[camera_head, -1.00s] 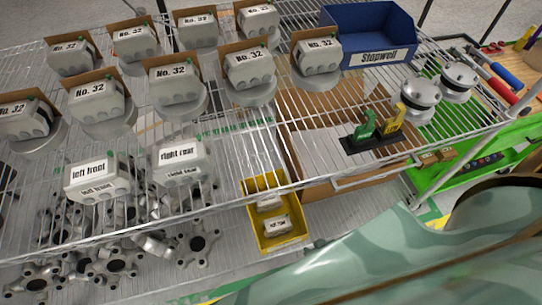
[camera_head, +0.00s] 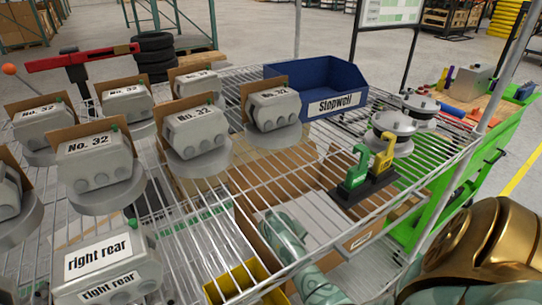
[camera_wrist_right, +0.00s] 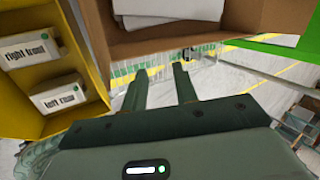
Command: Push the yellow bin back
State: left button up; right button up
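The yellow bin (camera_head: 238,280) is partly visible at the bottom of the head view, below the wire shelf; its front is cut off. In the right wrist view the yellow bin (camera_wrist_right: 62,112) stands at the left, holding white boxes labelled "right front" (camera_wrist_right: 28,52) and "left rear" (camera_wrist_right: 60,94). My right gripper (camera_wrist_right: 160,84) is open, with its two fingers apart and nothing between them. It is to the right of the bin, with a visible gap. In the head view my right arm reaches under the top shelf and hides its gripper. My left gripper is not in view.
A cardboard box (camera_wrist_right: 200,35) with white sheets is just beyond my right fingers. The wire shelf (camera_head: 230,195) above carries grey "No. 32" parts (camera_head: 195,128), a blue Stopwell bin (camera_head: 325,85) and green and yellow clamps (camera_head: 368,172). Green-edged bench at right.

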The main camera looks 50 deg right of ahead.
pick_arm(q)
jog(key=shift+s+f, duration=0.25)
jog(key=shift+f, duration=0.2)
pick_arm(e)
jog(key=w+a+m+y, duration=0.1)
jog(key=a+y, duration=0.4)
jog(key=a, duration=0.2)
jog(key=shift+a+f+y, duration=0.25)
jog(key=shift+a+y, duration=0.15)
pick_arm(q)
jog(key=shift+b, duration=0.3)
pick_arm(e)
jog(key=b, duration=0.6)
send_over(276, 288)
notch_tip(276, 288, down, 10)
jog(key=shift+d+r, duration=0.1)
notch_tip(276, 288, down, 6)
jog(key=b, duration=0.3)
jog(key=shift+r, duration=0.25)
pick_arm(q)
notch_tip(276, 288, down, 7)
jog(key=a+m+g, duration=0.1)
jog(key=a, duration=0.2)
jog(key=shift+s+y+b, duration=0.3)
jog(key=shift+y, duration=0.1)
pick_arm(e)
jog(key=shift+f, duration=0.55)
grip_shut()
